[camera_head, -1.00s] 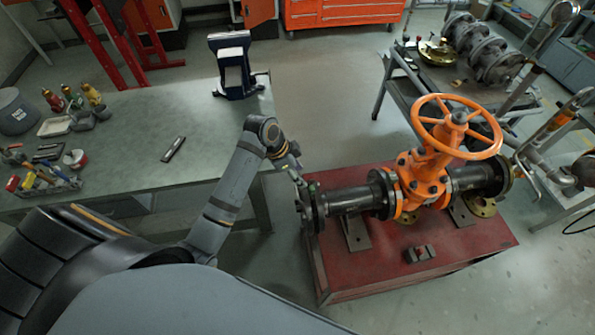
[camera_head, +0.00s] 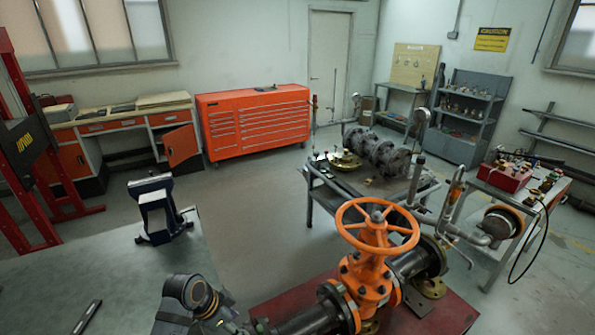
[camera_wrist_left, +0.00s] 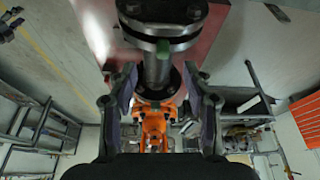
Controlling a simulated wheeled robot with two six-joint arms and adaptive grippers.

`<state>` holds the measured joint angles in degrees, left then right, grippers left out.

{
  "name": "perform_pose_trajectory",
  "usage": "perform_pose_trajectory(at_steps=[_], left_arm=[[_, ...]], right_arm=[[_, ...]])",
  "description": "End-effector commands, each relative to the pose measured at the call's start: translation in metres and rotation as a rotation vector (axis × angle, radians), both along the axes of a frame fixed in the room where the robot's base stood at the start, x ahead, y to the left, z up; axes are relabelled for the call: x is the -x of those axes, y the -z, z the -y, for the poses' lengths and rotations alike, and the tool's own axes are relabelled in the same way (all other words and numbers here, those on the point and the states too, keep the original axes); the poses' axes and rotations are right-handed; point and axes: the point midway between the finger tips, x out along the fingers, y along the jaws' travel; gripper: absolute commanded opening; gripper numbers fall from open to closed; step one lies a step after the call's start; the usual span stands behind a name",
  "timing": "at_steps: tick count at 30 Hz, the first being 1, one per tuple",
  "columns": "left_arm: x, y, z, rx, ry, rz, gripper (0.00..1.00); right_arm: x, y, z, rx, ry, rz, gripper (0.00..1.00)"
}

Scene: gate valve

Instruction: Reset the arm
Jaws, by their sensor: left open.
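The orange gate valve (camera_head: 368,280) with its round orange handwheel (camera_head: 345,212) stands on a red-topped stand (camera_head: 283,290). Dark flanged pipe runs out from both sides of the valve. My left arm comes up at the bottom of the head view, and its gripper is mostly cut off there. In the left wrist view, the left gripper (camera_wrist_left: 158,88) is open, with its fingers apart on both sides of the dark pipe and flange (camera_wrist_left: 160,25). The orange valve body (camera_wrist_left: 153,128) shows beyond them. I cannot tell whether the fingers touch the pipe. My right gripper is out of view.
A workbench (camera_head: 60,270) with a blue-black vise (camera_head: 158,210) is at the left. A cart (camera_head: 325,198) with dark metal parts stands behind the valve. An orange tool cabinet (camera_head: 255,120) is at the back. Open floor lies between the bench and the cart.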

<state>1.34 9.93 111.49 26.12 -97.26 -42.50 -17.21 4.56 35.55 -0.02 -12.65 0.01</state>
Motion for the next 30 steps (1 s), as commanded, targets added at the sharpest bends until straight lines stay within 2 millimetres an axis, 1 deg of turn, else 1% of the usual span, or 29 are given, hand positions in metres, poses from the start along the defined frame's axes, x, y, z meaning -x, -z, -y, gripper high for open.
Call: perform_pose_trajectory(at_steps=[1,3,6,8,9,14,18,21,23,26,27,29,30], left_arm=[[0.017,0.007,-0.002,-0.014,-0.063,-0.016,0.50],[0.039,0.013,-0.008,-0.038,-0.176,-0.030,0.50],[0.068,0.016,-0.017,-0.066,-0.334,-0.037,0.50],[0.083,0.016,-0.021,-0.078,-0.416,-0.039,0.50],[0.092,0.015,-0.025,-0.085,-0.470,-0.038,0.50],[0.127,0.007,-0.038,-0.109,-0.663,-0.025,0.50],[0.154,-0.005,-0.049,-0.121,-0.821,-0.003,0.50],[0.145,0.031,-0.052,-0.125,-0.824,-0.015,0.50],[0.141,0.050,-0.053,-0.128,-0.825,-0.022,0.50],[0.138,0.084,-0.056,-0.133,-0.826,-0.033,0.50],[0.137,0.099,-0.057,-0.135,-0.827,-0.038,0.50],[0.137,0.122,-0.059,-0.137,-0.829,-0.045,0.50],[0.137,0.139,-0.060,-0.139,-0.830,-0.050,0.50]], right_arm=[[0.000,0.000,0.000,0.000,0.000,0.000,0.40],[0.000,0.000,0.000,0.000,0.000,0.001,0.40],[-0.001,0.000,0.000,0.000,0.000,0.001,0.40],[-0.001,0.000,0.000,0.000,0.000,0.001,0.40],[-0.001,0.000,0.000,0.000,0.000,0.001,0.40],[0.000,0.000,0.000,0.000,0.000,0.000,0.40],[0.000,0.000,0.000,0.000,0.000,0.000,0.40],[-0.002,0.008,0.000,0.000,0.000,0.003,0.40],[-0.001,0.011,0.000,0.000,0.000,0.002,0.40],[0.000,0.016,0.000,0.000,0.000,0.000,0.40],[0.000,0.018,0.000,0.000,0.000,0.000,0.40],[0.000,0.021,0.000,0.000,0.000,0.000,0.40],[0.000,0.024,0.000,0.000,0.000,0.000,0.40]])
